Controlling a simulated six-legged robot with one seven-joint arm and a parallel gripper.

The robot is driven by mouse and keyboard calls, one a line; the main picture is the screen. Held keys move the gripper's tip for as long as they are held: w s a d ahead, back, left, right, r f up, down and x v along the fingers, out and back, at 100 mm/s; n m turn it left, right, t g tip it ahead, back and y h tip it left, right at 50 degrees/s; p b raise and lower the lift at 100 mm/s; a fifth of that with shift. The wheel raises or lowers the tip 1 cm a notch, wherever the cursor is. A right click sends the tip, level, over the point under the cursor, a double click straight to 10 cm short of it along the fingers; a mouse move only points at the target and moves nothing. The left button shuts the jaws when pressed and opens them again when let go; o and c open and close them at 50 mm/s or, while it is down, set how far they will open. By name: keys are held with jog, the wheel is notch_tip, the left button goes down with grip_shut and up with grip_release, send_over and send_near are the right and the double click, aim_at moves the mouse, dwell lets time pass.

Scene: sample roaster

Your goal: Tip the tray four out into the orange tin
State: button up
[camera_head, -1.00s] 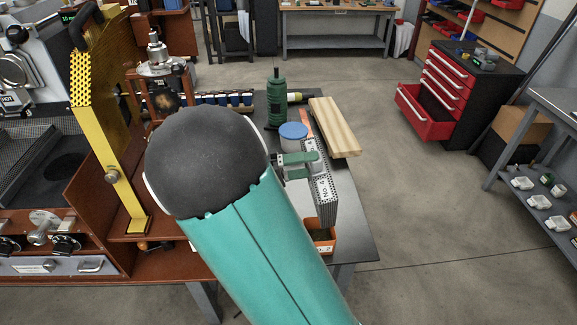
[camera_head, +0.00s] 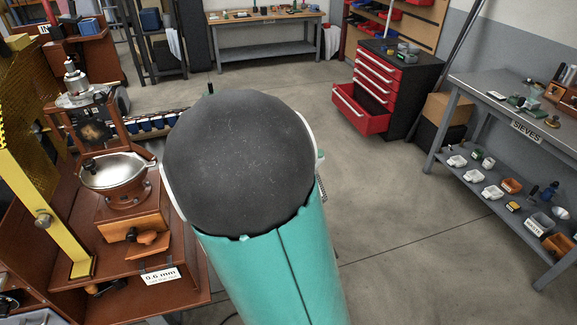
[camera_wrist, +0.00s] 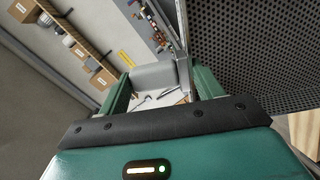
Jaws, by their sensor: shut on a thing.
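My gripper (camera_wrist: 162,86) shows in the wrist view, its two green fingers shut on the tray. The tray (camera_wrist: 258,48) is a dark perforated metal sheet filling the upper right there. Its thin metal edge runs up from near the right finger. In the head view my dark arm joint and teal arm link cover most of the gripper and tray. Only a sliver of the tray's perforated side (camera_head: 323,190) shows to the right of the joint. Its number label and any contents are out of sight. I cannot see the orange tin by the tray; my arm covers that area.
A brown machine bench with a metal bowl (camera_head: 113,170) and a yellow perforated column (camera_head: 30,150) stands at left. A red drawer cabinet (camera_head: 385,92) with an open drawer is at back right. The grey sieves bench (camera_head: 500,105) stands right. The floor between is clear.

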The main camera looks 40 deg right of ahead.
jog(key=s+d+t+y, duration=0.2)
jog(key=s+d+y, duration=0.15)
jog(key=d, duration=0.65)
jog(key=s+d+f+t+y, duration=0.2)
jog(key=s+d+f+y, duration=0.3)
jog(key=d+f, duration=0.55)
jog(key=s+d+f+t+y, duration=0.1)
jog(key=d+f+y, duration=0.1)
jog(key=f, duration=0.5)
jog(key=d+f+t+y, duration=0.1)
jog(key=d+f+y, duration=0.1)
jog(key=f, duration=0.6)
jog(key=shift+s+d+f+n+y, duration=0.3)
jog(key=shift+s+n+y, duration=0.1)
jog(key=shift+y, duration=0.45)
